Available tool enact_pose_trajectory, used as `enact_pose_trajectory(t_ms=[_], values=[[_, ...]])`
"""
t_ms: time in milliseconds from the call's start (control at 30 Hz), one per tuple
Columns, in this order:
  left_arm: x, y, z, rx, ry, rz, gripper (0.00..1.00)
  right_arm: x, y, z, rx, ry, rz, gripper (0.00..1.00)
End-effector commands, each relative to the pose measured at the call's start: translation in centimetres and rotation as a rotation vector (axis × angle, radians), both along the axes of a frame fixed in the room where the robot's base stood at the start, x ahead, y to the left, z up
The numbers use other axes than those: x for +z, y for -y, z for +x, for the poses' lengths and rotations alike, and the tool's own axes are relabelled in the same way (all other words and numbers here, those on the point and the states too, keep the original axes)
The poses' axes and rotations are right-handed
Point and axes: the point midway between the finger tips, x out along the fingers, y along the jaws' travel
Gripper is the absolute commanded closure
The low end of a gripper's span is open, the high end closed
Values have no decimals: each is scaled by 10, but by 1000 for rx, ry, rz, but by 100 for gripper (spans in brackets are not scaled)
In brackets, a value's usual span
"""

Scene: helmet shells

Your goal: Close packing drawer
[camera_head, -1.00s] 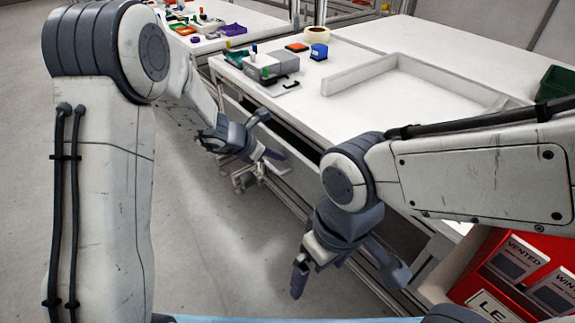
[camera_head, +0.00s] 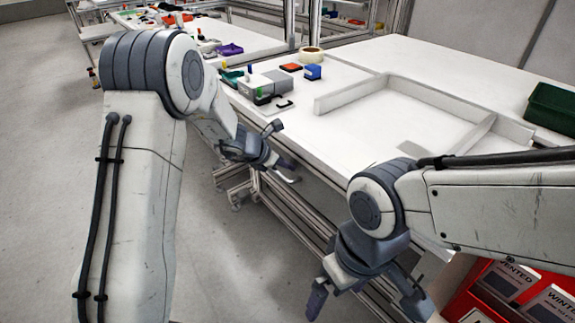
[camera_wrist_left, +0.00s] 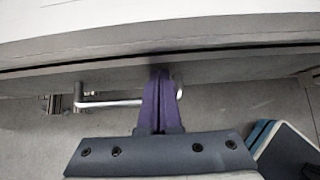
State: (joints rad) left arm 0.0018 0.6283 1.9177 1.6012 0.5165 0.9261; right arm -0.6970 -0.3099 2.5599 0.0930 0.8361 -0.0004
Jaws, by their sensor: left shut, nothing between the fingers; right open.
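The packing drawer (camera_head: 318,190) is set under the front edge of the white table. In the left wrist view its grey front (camera_wrist_left: 235,70) lies close below the tabletop, with a thin dark gap between them. A pale bar handle (camera_wrist_left: 108,103) sticks out from the front. My left gripper (camera_head: 284,160) is at the drawer front; its purple fingers (camera_wrist_left: 161,100) are shut together, empty, beside the handle's right part. The tips are at or very near the front; contact is unclear. My right gripper (camera_head: 366,298) is open and empty, low in front of the table.
The white table (camera_head: 370,120) carries a low white frame (camera_head: 350,95), a grey fixture (camera_head: 265,85), a blue block (camera_head: 312,71) and a tape ring (camera_head: 311,55). A green bin (camera_head: 552,108) stands at right, a red box (camera_head: 470,300) at lower right. Open floor lies left.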

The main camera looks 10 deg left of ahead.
Motion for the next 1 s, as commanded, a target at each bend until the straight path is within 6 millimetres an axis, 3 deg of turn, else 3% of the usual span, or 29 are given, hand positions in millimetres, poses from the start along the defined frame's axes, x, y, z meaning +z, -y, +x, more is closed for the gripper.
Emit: enact_pose_trajectory(t_ms=[133,333,400,600,800,1000], values=[[2,1,0,-4,10,-7,100,-4,0,0,0,0,0,0],[0,-18,-19,-13,5,-4,100,-11,0,0,0,0,0,0],[22,-28,-28,-11,8,-2,100,0,0,0,0,-1,-1,0],[52,-49,-50,-14,7,-1,100,12,0,0,0,0,0,0],[69,-61,-64,-18,4,-1,100,18,0,0,0,0,0,0],[73,-64,-69,-23,2,0,100,19,0,0,0,0,0,0]])
